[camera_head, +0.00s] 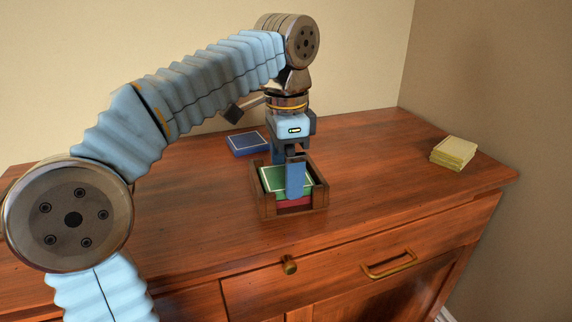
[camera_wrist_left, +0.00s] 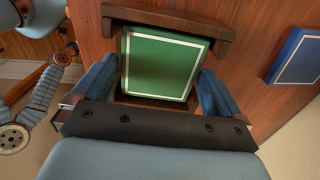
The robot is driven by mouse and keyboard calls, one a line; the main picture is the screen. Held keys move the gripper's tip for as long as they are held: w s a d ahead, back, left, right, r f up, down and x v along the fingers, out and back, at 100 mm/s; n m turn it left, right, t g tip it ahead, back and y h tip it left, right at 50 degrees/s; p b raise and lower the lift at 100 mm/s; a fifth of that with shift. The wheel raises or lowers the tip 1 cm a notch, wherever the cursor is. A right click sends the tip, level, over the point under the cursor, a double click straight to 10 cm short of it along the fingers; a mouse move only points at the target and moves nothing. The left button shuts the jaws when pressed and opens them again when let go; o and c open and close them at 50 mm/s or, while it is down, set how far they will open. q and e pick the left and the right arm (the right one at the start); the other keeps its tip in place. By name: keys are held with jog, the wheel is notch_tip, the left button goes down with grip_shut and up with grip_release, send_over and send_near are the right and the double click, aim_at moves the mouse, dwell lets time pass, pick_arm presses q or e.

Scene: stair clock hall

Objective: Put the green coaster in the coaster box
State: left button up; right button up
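The green coaster (camera_head: 272,178) with a pale border line lies flat, or nearly so, inside the wooden coaster box (camera_head: 267,205), above a red coaster (camera_head: 296,204). In the left wrist view the green coaster (camera_wrist_left: 160,66) is between the two blue fingers, and the box (camera_wrist_left: 168,22) shows behind it. My left gripper (camera_head: 291,182) points down over the box, one finger at its front opening. The fingers sit at or very close to the coaster's edges; I cannot tell whether they touch it. My right gripper does not clearly show.
A blue coaster (camera_head: 247,144) lies behind the box to the left; it also shows in the left wrist view (camera_wrist_left: 299,56). A yellow stack of coasters (camera_head: 453,152) is at the far right. The cabinet top (camera_head: 380,170) between the box and this stack is clear. Walls stand behind and right.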

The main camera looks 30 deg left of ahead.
pick_arm(q)
jog(key=shift+r+p, duration=1.35)
jog(key=shift+r, duration=2.4)
